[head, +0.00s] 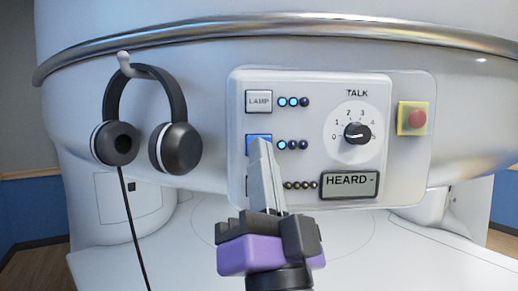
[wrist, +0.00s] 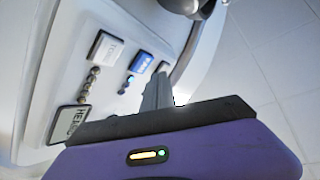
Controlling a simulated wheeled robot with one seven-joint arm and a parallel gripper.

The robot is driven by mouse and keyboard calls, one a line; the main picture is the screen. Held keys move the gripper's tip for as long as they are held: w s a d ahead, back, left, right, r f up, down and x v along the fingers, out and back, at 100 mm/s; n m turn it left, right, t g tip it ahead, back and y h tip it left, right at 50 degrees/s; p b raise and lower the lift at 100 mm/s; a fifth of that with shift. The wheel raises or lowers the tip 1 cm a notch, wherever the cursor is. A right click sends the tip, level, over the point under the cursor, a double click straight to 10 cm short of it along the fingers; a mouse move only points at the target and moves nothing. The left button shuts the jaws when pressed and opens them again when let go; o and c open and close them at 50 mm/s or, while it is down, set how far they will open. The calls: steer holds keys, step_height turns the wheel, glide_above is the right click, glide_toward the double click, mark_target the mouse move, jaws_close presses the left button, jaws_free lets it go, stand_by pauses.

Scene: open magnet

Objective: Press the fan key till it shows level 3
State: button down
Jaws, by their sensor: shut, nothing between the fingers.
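The fan key (head: 258,138) is a blue button in the middle row at the left of the white panel (head: 320,82). My gripper (head: 260,144) is shut and empty, and its fingertips overlap the lower part of this key in the head view. The fan key also shows in the wrist view (wrist: 143,62), with my fingertips (wrist: 160,77) close by. I cannot tell whether they touch it. In the row of three fan lights (head: 292,145), the left one is lit blue and the other two are dark.
The lamp key (head: 258,101) is above, with two of its three lights lit. A lower key is mostly hidden by my gripper. A talk dial (head: 356,132), a HEARD display (head: 350,185) and a red button (head: 417,119) are to the right. Headphones (head: 173,148) hang at left.

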steer(key=s, duration=0.1)
steer(key=s+b, duration=0.1)
steer(key=s, duration=0.2)
steer(key=shift+d+b, duration=0.25)
steer(key=shift+b, duration=0.1)
steer(key=shift+f, duration=0.1)
stand_by(2.1)
